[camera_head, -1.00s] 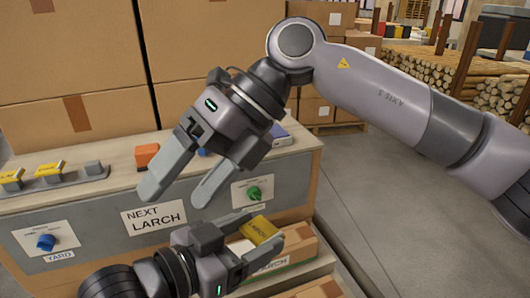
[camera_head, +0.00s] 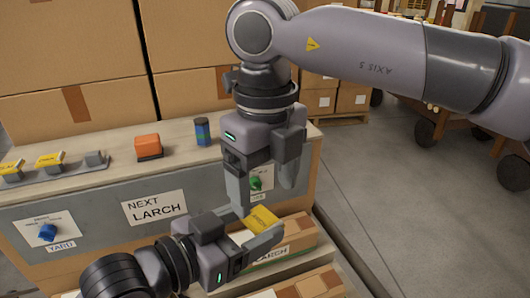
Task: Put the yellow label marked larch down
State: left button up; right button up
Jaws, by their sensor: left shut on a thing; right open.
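The yellow label (camera_head: 262,218) is between the fingers of my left gripper (camera_head: 262,229), which is shut on it. Its lettering is too small to read surely in this view. The label is held above a cardboard box (camera_head: 302,230) whose white tag shows the letters ARCH. My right gripper (camera_head: 265,195) is open, pointing down just above and behind the label. One of its fingertips overlaps the label's upper edge in the picture; I cannot tell whether they touch.
The bench front has a NEXT LARCH sign (camera_head: 155,208), a blue knob (camera_head: 48,232) and a green knob (camera_head: 256,183). On top are a grey rack (camera_head: 70,172) with yellow labels, an orange block (camera_head: 148,146) and a blue-green cylinder (camera_head: 202,131). Large cartons (camera_head: 70,50) stand behind.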

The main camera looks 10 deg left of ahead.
aim_at(265, 225)
notch_tip(265, 225, down, 6)
jog(key=shift+f, duration=0.1)
dwell(0.4)
jog(key=c, duration=1.1)
pick_arm(q)
jog(key=o, duration=1.1)
